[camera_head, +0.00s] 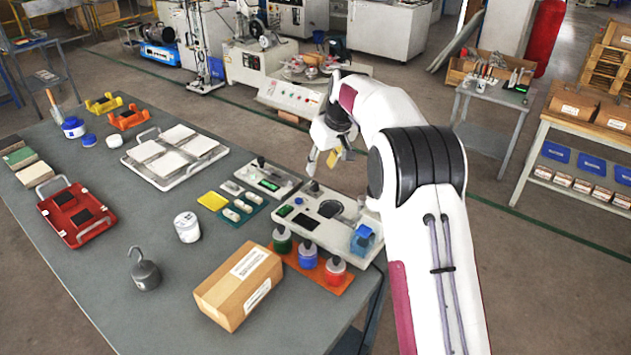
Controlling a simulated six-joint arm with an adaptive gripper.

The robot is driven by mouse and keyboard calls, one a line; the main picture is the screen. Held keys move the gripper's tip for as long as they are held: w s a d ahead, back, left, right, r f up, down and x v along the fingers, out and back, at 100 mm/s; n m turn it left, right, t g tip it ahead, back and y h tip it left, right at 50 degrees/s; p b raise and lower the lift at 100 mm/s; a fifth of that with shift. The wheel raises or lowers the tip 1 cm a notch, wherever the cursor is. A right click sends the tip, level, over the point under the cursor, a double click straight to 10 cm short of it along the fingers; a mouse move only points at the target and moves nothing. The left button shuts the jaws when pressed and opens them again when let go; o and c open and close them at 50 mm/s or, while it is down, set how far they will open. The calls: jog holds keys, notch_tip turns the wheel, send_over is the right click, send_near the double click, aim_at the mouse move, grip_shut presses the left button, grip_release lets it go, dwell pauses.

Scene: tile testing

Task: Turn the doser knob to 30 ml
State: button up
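A yellowish piece shows beside the fingers.
Bottles with green (282,239), blue (307,254) and red (335,270) markings stand in front of the unit. A smaller device (268,177) with a green display lies to its left. A cardboard box (239,285) sits nearer.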

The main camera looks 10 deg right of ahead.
aim_at(315, 183)
jog(key=shift+w+f, duration=0.6)
jog(key=shift+f, duration=0.25)
jog(key=shift+x, duration=3.9)
grip_shut()
